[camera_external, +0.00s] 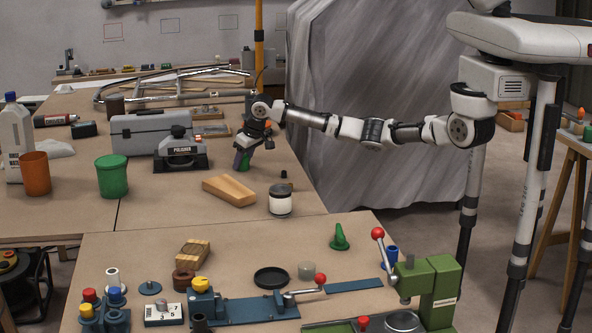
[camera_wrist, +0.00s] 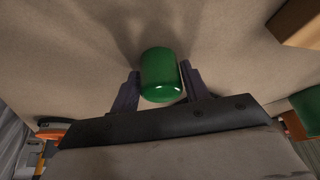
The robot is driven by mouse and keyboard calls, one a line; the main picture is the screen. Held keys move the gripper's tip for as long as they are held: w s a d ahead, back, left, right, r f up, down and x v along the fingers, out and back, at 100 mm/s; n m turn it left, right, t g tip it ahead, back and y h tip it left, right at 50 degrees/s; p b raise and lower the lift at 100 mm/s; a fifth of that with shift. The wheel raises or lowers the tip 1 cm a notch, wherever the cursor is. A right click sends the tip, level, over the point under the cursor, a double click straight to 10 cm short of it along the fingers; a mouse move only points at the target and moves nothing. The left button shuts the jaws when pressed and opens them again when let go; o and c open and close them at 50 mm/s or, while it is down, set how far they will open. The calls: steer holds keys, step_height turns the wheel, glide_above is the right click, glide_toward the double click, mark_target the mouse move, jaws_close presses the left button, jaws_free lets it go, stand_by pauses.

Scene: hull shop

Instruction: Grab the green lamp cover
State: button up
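The green lamp cover (camera_wrist: 160,76) is a short, glossy, rounded cylinder. In the wrist view it sits between the two dark purple fingers of my gripper (camera_wrist: 160,82), which lie against its left and right sides with no clear gap. In the external view my gripper (camera_external: 243,160) points down at the table, right of the polisher, with a bit of green showing at its fingers. The fingers hide most of the cover there. I cannot tell whether it rests on the table or is slightly raised.
A wooden block (camera_external: 229,190) lies in front of my gripper, and a white-and-black jar (camera_external: 280,201) stands to its right. The polisher (camera_external: 180,152) is close on the left. A green cup (camera_external: 112,176) and an orange cup (camera_external: 35,174) stand farther left.

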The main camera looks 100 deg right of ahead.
steer(key=c, duration=0.5)
steer(key=shift+r, duration=0.15)
